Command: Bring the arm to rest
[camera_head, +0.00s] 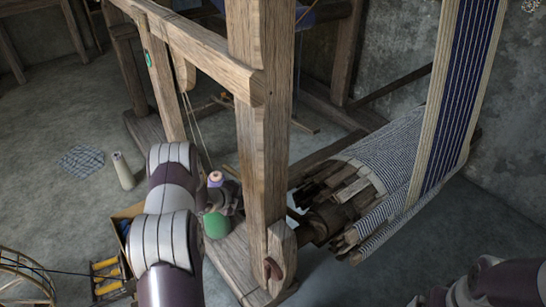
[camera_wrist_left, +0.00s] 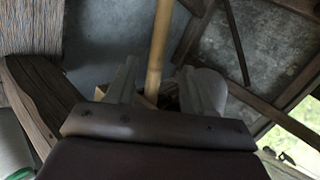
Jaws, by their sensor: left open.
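My left arm (camera_head: 172,215) rises from the bottom edge in the head view, in front of the wooden loom (camera_head: 262,120). Its far end passes toward the loom's front post, and I cannot make out the fingers there. In the left wrist view my left gripper (camera_wrist_left: 158,68) is open, with two pale fingers apart. A bamboo-coloured pole (camera_wrist_left: 159,40) shows between the fingers; I cannot tell how far beyond them it is. My right arm (camera_head: 495,284) shows only in part at the bottom right, its gripper out of view.
Striped cloth (camera_head: 392,150) fills the loom's right side.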

